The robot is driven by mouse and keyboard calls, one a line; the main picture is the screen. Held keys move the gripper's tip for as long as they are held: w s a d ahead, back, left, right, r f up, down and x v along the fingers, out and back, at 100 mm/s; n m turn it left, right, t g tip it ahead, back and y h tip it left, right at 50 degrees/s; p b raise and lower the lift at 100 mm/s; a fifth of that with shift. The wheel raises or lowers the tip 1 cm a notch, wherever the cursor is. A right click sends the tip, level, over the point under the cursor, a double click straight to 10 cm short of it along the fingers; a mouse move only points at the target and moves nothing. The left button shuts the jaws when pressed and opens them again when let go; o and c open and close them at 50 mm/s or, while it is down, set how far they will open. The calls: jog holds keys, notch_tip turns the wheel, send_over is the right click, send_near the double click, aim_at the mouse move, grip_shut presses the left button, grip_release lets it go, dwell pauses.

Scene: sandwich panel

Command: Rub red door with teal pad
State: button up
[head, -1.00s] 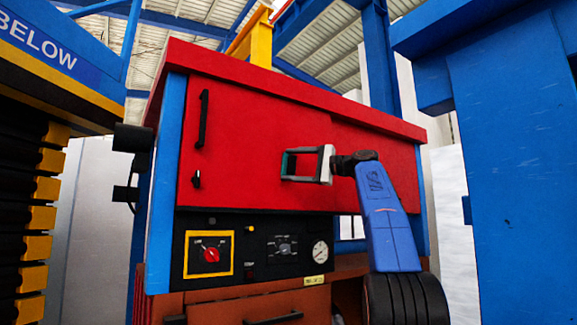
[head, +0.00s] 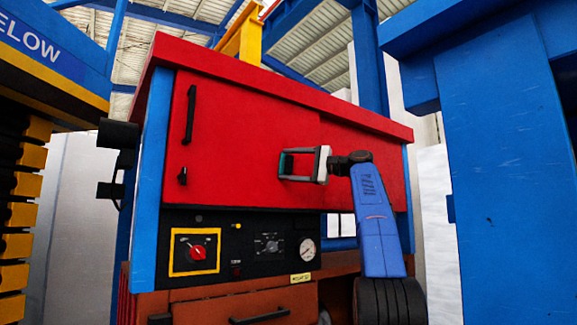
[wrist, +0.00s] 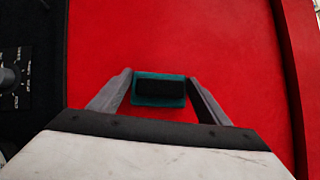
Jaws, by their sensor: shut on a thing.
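The red door (head: 235,125) is the left front panel of a cabinet, with a black handle (head: 190,114) near its left edge. It looks closed. My gripper (head: 284,165) is in front of the door's right part, fingers pointing at it. The teal pad (wrist: 160,102) has a black grip block on its back and sits between my two fingertips in the wrist view. In the head view only a small teal patch of the pad (head: 287,163) shows behind the fingers. Red surface fills the view behind the pad. Whether the pad touches it, I cannot tell.
Below the door is a black control panel (head: 235,243) with a red knob (head: 198,251) and a round gauge (head: 307,249). A blue column (head: 505,170) stands at the right. A black and yellow stack (head: 18,215) stands at the left.

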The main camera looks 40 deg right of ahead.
jog(key=s, duration=0.6)
dwell(0.5)
jog(key=shift+s+d, duration=0.1)
jog(key=s, duration=0.2)
jog(key=shift+s, duration=0.4)
dwell(0.5)
